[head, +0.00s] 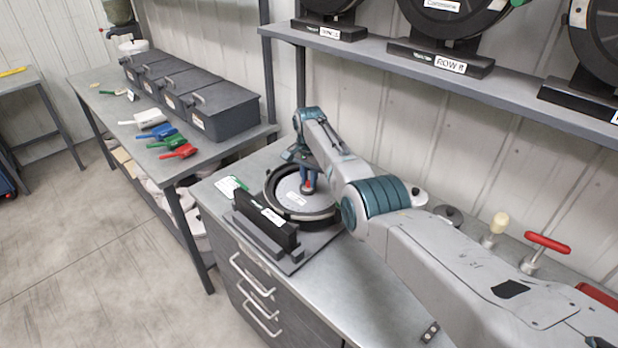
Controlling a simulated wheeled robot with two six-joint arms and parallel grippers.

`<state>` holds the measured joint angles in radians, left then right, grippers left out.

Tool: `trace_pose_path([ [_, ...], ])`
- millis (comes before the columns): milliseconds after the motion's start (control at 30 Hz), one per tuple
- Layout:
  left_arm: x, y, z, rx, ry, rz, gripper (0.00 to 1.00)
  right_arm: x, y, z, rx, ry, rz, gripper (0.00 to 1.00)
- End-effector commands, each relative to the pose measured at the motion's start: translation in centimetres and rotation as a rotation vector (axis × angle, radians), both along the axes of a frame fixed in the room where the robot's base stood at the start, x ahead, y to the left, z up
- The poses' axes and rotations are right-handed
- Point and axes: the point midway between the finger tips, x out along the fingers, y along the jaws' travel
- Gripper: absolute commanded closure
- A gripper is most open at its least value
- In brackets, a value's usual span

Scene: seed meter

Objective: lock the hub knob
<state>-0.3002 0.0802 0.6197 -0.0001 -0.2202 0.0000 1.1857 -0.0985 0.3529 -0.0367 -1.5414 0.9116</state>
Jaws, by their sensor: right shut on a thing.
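The seed meter (274,186) lies flat on a dark fixture on the metal cabinet top. It is a round black housing with a pale grey disc (291,203) inside. My right gripper (308,188) points down over the middle of the disc and is shut on the hub knob (307,189). The knob is mostly hidden by the fingers, so its turn position cannot be told. A little red and blue shows at the fingertips. My left gripper is not in view.
A black upright block (262,217) stands at the fixture's front. Behind my right arm are a cream-knobbed tool (495,229) and a red T-handle (547,243). Grey bins (215,104) and coloured scoops (166,141) sit on the left bench.

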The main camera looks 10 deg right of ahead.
Motion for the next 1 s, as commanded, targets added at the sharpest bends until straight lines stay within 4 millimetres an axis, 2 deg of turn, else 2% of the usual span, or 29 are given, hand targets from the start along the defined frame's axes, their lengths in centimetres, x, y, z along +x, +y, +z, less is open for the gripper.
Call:
trace_pose_path([
  [400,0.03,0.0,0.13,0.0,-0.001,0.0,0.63,0.15,-0.07,0.23,0.0,-0.006,-0.163,1.0],
  [900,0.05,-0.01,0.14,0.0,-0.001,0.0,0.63,0.17,-0.08,0.26,0.0,-0.006,-0.178,1.0],
  [933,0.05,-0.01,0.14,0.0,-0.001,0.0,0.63,0.17,-0.08,0.26,0.0,-0.006,-0.178,0.78],
  [1000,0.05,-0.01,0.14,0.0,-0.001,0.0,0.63,0.16,-0.07,0.25,0.0,-0.006,-0.178,0.64],
])
